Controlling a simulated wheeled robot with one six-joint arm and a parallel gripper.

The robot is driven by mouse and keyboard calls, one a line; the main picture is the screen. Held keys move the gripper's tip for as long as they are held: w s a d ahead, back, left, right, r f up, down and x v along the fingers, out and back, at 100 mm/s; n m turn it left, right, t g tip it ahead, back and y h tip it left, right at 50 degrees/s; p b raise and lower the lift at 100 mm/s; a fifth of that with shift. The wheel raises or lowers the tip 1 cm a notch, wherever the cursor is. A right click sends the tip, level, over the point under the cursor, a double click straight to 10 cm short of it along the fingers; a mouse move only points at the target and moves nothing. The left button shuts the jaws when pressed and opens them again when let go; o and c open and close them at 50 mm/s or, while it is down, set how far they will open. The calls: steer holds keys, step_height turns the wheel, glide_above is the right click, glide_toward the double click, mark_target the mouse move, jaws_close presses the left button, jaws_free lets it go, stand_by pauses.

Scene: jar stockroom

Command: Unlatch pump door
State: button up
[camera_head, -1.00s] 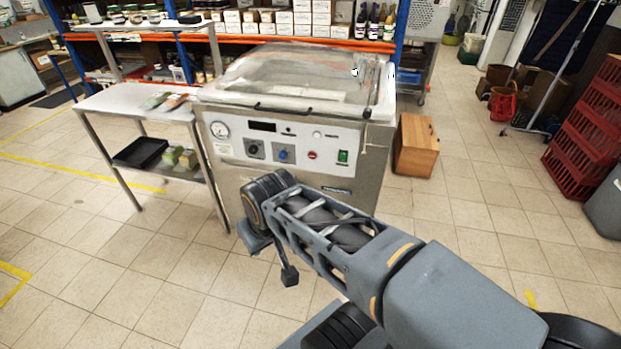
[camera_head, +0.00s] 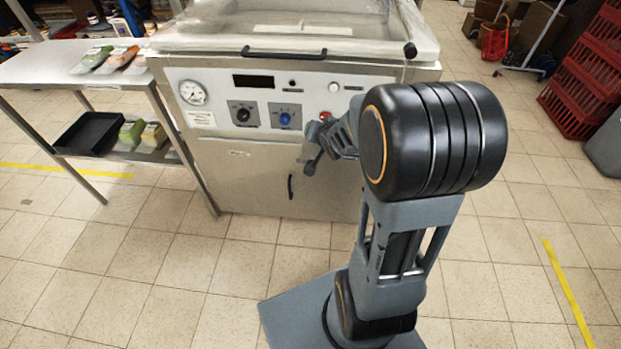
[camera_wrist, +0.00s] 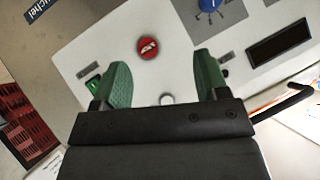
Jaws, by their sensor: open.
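The pump door (camera_head: 240,180) appears to be the plain grey lower front panel of the steel machine, and it looks closed. A small dark vertical handle (camera_head: 291,187) shows on it; I cannot tell whether it is the latch. My gripper (camera_head: 314,150) is in front of the machine, near the panel's upper right part and the control panel's lower edge. In the wrist view, my gripper (camera_wrist: 163,75) has its green fingers wide apart with nothing held between them. That view faces the control panel, and the door handle does not show there.
A steel side table (camera_head: 70,63) stands left of the machine. Red crates (camera_head: 580,100) stand at far right. Floor in front is clear.

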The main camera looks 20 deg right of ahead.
steer(key=w+d+f+m+t+y+b, duration=0.15)
steer(key=f+b, duration=0.25)
steer(key=f, duration=0.5)
steer(key=w+d+f+m+t+y+b, duration=0.1)
steer(key=w+d+f+m+t+b, duration=0.2)
steer(key=f, duration=0.6)
steer(key=s+f+m+t+y+b, duration=0.5)
steer(key=f+b, duration=0.3)
steer(key=f, duration=0.3)
steer(key=shift+m+h, duration=0.65)
steer(key=shift+m, duration=0.1)
steer(key=b+x, duration=0.1)
steer(key=x, duration=1.1)
steer(key=shift+r+b, duration=0.1)
steer(key=shift+b, duration=0.3)
steer(key=shift+c, duration=0.3)
steer(key=c, duration=0.9)
steer(key=shift+o, duration=0.2)
steer(key=shift+r, duration=0.1)
